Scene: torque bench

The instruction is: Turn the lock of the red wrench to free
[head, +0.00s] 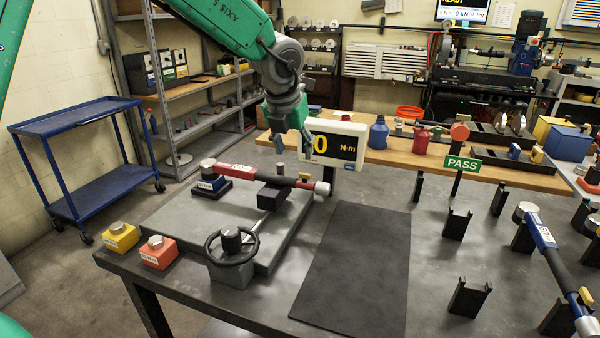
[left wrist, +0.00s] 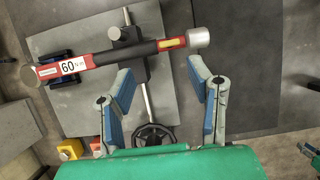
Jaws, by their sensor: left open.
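The red wrench (head: 237,170) lies across the tester on the bench, its head at the left and its silver end cap at the right. In the left wrist view the red wrench (left wrist: 105,58) shows a "60" label. Its yellow lock (head: 304,178) sits near the end cap, and the lock (left wrist: 172,43) also shows in the left wrist view; I cannot read its setting. My left gripper (head: 293,148) is open and empty above the lock end. In the left wrist view the gripper's (left wrist: 158,69) fingers stand apart, with the lock between and beyond their tips.
A black handwheel (head: 231,246) stands at the tester's front, with yellow (head: 120,237) and red (head: 158,252) blocks to its left. A display (head: 333,144) is close behind my gripper. A dark mat (head: 355,265) is clear. A blue wrench (head: 545,245) rests on stands at right.

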